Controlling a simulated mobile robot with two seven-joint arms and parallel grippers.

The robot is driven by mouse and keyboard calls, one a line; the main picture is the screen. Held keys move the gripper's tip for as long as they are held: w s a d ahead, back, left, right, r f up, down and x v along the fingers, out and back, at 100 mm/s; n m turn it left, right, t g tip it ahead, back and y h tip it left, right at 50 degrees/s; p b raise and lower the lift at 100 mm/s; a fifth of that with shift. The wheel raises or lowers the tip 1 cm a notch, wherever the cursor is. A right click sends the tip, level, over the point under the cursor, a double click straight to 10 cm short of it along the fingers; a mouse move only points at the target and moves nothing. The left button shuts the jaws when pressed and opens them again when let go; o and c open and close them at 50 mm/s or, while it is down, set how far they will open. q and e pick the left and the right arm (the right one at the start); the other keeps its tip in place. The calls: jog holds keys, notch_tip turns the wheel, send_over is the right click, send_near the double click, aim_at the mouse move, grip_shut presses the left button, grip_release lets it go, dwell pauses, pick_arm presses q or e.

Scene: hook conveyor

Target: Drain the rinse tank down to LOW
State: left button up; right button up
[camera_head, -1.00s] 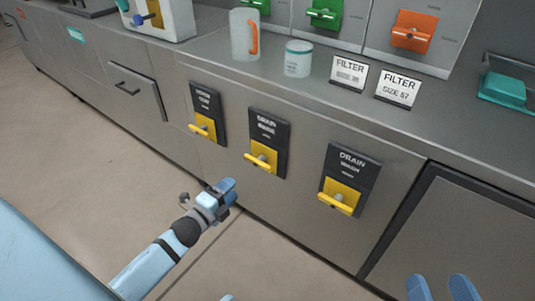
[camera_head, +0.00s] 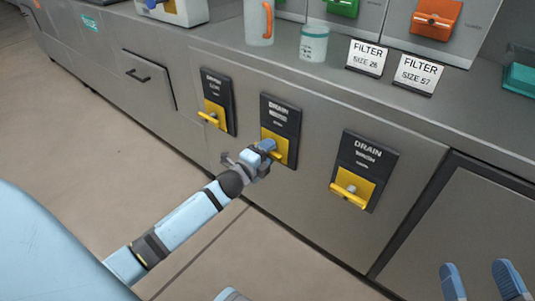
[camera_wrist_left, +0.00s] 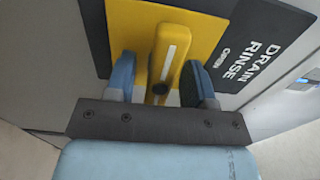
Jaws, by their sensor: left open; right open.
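The middle valve panel (camera_head: 283,108) on the cabinet front reads DRAIN RINSE in the left wrist view (camera_wrist_left: 252,58). It has a yellow plate with a yellow lever handle (camera_wrist_left: 167,48), which carries a white stripe. My left gripper (camera_head: 265,150) is at this panel and hides most of the handle in the head view. In the left wrist view the open fingers (camera_wrist_left: 160,80) stand on either side of the handle, with gaps visible. My right gripper (camera_head: 475,272) is open and empty at the bottom right, away from the cabinet. I see no tank level mark.
The DRAIN WASH panel (camera_head: 364,165) is to the right and another drain panel (camera_head: 217,98) to the left, both with yellow handles. On the counter stand a jug (camera_head: 257,22), a white tub (camera_head: 313,43) and two FILTER signs (camera_head: 417,71). Open floor lies at the left.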

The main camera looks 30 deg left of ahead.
jog(key=shift+r, duration=0.15)
pick_arm(q)
grip_shut()
